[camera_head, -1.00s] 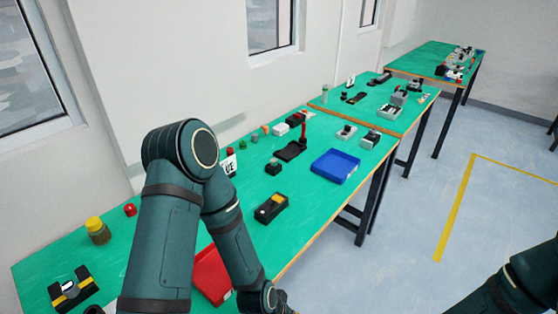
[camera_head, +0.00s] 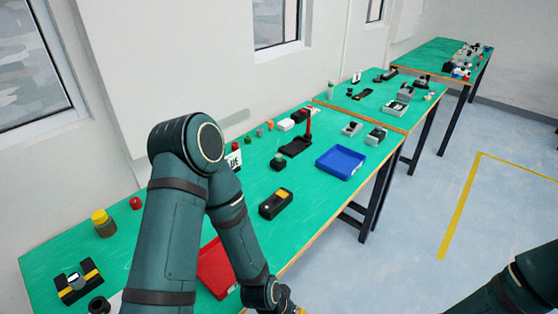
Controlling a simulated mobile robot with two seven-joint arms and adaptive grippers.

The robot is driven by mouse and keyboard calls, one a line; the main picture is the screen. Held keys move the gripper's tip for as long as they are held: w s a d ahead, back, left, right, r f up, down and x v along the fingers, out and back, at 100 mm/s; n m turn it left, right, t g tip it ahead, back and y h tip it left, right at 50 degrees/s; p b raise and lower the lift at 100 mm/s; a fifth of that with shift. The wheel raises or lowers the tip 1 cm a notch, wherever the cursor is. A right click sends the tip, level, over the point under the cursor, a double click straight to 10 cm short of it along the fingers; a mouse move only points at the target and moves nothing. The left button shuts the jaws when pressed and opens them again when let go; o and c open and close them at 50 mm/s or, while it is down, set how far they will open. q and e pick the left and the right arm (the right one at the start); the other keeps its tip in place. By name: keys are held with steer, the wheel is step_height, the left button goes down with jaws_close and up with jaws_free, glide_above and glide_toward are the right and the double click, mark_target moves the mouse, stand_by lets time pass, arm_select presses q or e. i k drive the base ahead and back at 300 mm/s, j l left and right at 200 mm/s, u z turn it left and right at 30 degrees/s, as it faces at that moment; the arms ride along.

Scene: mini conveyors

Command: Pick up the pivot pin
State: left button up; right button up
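I cannot make out which small part is the pivot pin; the parts on the green tables are too small to tell apart surely. My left arm reaches across the near table (camera_head: 235,215) and bends down to the bottom edge. Its wrist shows there, but its gripper is cut off below the frame. My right arm shows only in part at the bottom right corner, and its gripper is out of view. My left arm hides part of the near table, including part of a red tray (camera_head: 212,272).
A blue tray (camera_head: 341,163) and a black-and-yellow device (camera_head: 276,204) lie on the near table. A yellow-capped jar (camera_head: 103,223) and a red knob (camera_head: 135,203) stand at its left. Two more tables with small parts stand farther off. The floor at right (camera_head: 475,200) is clear.

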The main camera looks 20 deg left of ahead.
mark_target(278, 157)
steer(key=i+l+u, duration=0.15)
steer(key=i+l, duration=0.2)
steer(key=i+l+u, duration=0.1)
steer(key=i+l, duration=0.2)
steer(key=l, duration=0.2)
steer(key=i+l+u, duration=0.15)
steer(key=i+l, duration=0.15)
steer(key=l, duration=0.15)
